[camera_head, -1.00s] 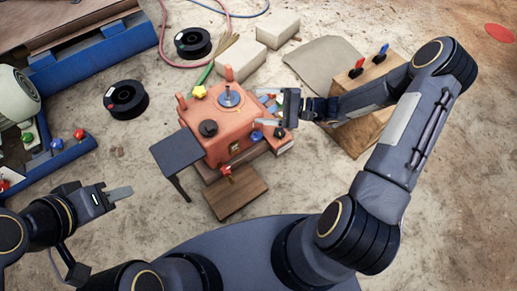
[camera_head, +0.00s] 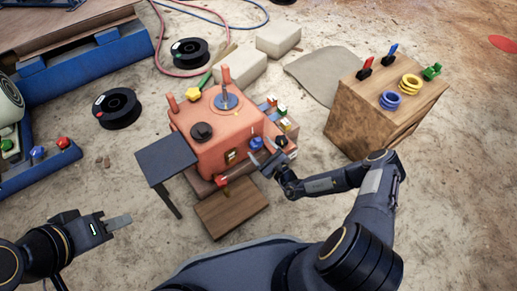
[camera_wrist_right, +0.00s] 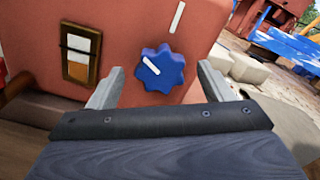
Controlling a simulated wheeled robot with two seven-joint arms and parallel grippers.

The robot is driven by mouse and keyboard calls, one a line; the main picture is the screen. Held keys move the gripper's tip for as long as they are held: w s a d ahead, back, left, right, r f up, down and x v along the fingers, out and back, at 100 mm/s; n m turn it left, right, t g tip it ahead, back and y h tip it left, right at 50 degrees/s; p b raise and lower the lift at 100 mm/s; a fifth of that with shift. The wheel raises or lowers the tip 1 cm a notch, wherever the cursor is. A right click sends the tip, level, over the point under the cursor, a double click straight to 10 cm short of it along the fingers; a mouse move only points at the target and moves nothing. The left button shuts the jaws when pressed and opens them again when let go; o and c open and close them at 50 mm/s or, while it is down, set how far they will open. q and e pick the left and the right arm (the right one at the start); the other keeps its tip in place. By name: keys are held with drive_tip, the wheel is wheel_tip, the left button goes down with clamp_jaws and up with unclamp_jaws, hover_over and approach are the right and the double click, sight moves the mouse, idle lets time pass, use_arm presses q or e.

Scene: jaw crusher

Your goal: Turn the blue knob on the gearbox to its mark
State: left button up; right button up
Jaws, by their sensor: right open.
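The orange-red gearbox (camera_head: 225,145) stands in the middle of the head view. Its blue knob (camera_head: 256,142) is on the side wall facing my right arm. In the right wrist view the lobed blue knob (camera_wrist_right: 172,72) has a white pointer line slanting to the upper left. A white mark (camera_wrist_right: 177,17) is on the wall above it, slightly right. My right gripper (camera_head: 271,157) is open in front of the knob. Its fingers stand either side of the knob, with visible gaps. My left gripper (camera_head: 118,221) is far from the gearbox at lower left; its opening is unclear.
A red-handled valve (camera_head: 222,181) and a framed gauge (camera_wrist_right: 81,52) are left of the blue knob. A wooden block (camera_head: 372,115) stands right; a dark small table (camera_head: 165,158) stands left.

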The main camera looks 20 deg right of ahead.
drive_tip(key=shift+x, duration=1.1)
drive_tip(key=shift+c, duration=0.3)
drive_tip(key=c, duration=0.9)
